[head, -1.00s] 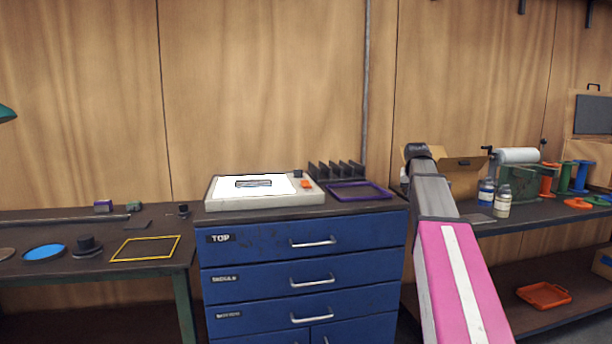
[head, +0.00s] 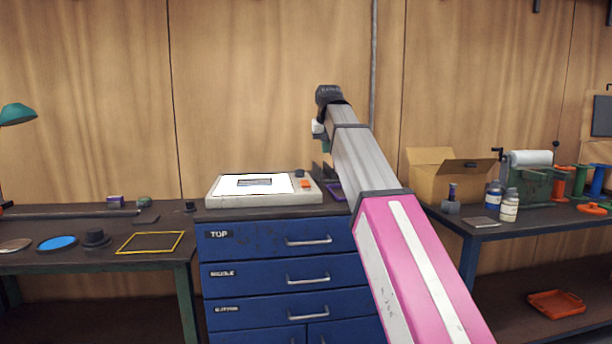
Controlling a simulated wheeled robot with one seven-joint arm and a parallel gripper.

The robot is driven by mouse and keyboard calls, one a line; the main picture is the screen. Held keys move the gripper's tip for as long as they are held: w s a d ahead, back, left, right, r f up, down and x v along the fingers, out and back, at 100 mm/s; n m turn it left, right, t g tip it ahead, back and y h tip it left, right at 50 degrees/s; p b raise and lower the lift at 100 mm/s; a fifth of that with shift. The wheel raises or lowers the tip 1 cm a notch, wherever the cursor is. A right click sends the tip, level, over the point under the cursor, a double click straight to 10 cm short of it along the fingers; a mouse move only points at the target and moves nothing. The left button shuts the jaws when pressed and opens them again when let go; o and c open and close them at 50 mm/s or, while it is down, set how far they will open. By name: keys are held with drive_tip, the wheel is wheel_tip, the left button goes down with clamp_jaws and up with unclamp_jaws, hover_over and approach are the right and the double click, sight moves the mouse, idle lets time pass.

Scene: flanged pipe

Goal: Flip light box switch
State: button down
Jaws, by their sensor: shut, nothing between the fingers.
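The light box (head: 225,200) is a pale flat case on top of the blue drawer cabinet. Its panel (head: 225,184) is bright white, with a small grey rectangular piece (head: 255,182) on it. A small orange-red switch (head: 304,184) is on the right part of its top, with a dark block (head: 299,173) just behind it. My gripper (head: 325,148) hangs below the dark wrist, above and right of the switch and apart from it. It is shut and empty. My arm hides much of it, including the fingertips.
My arm covers most of the purple tray (head: 335,192) and the dark rack right of the light box. The blue cabinet (head: 255,244) stands between a left table (head: 90,262) and a right bench (head: 470,221) with bottles and a cardboard box (head: 431,178). Air above the light box is clear.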

sight(304, 181)
drive_tip(key=s+a+r+n, duration=0.1)
drive_tip(key=s+a+r, duration=0.2)
drive_tip(key=a, duration=0.3)
drive_tip(key=shift+s+r, duration=0.4)
drive_tip(key=shift+r, duration=0.05)
drive_tip(key=shift+a, duration=0.1)
drive_tip(key=x, duration=0.9)
drive_tip(key=s+x, duration=0.1)
drive_tip(key=x, duration=0.4)
drive_tip(key=shift+a+f, duration=0.15)
drive_tip(key=shift+f, duration=0.05)
